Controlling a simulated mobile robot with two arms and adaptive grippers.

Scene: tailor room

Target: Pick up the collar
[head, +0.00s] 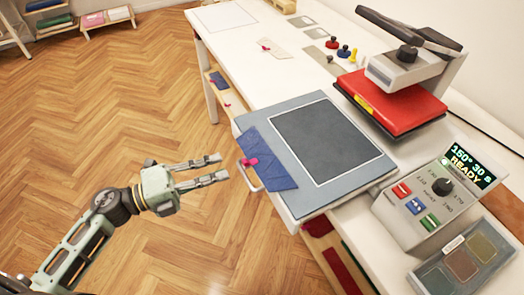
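A flat blue fabric piece (280,172), which looks like the collar, lies over the left edge of the grey board (230,127). A small pink clip or tab (250,162) is on its left side. My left gripper (225,166) points right toward this edge, with its two fingers apart and nothing between them. In the picture it is just left of the blue piece and apart from it. My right gripper is not in view.
A metal handle (246,181) curves out from the board's left edge. A red heat press (392,104) stands behind it. A swatch tray (497,226) is at right. Wooden floor is clear around my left arm.

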